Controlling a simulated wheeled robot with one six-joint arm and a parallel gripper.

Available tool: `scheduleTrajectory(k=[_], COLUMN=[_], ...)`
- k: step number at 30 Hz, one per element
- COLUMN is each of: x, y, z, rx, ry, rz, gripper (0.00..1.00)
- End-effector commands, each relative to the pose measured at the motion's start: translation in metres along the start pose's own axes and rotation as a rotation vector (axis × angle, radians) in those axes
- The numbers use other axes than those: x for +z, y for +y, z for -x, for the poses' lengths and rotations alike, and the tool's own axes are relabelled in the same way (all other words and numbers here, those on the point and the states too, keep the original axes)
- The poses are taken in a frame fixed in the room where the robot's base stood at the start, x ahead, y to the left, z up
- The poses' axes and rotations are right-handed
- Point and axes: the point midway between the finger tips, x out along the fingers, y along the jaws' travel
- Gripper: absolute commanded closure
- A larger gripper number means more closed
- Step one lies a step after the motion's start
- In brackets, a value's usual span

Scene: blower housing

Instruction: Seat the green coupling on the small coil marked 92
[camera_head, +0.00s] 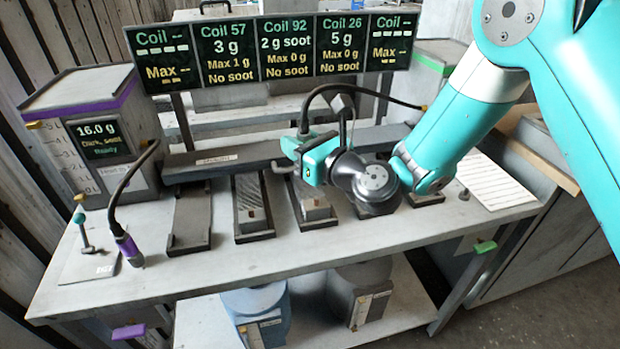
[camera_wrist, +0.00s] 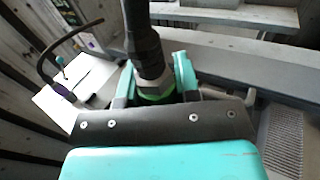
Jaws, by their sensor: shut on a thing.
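My gripper (camera_head: 308,152) is over the middle of the bench in the head view. In the wrist view its teal fingers (camera_wrist: 155,82) are shut around the green coupling (camera_wrist: 158,96), which has a grey metal nut and a thick black hose rising from it. In the head view the coupling is mostly hidden by the gripper. A small coil (camera_head: 316,210) sits in the middle bench slot, below and apart from the gripper, under the board panel reading "Coil 92, 2 g soot, Max 0 g, No soot". I cannot read a mark on the coil itself.
Another coil (camera_head: 252,212) stands in the slot to the left; the leftmost slot (camera_head: 190,218) looks empty. The green coupling's hose (camera_head: 375,93) arches right. The bench front (camera_head: 240,268) is clear.

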Motion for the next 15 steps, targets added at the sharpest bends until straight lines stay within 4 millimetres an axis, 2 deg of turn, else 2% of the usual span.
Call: scheduleTrajectory(k=[1, 3, 7, 15], x=[-0.022, -0.030, -0.036, -0.053], y=[-0.011, -0.020, -0.026, -0.024], z=[0.003, 0.005, 0.007, 0.006], rx=[-0.018, -0.033, -0.043, -0.040], ry=[-0.001, -0.005, -0.008, -0.009], rz=[-0.004, -0.004, -0.002, -0.002], gripper=[0.99, 0.99, 0.99, 0.99])
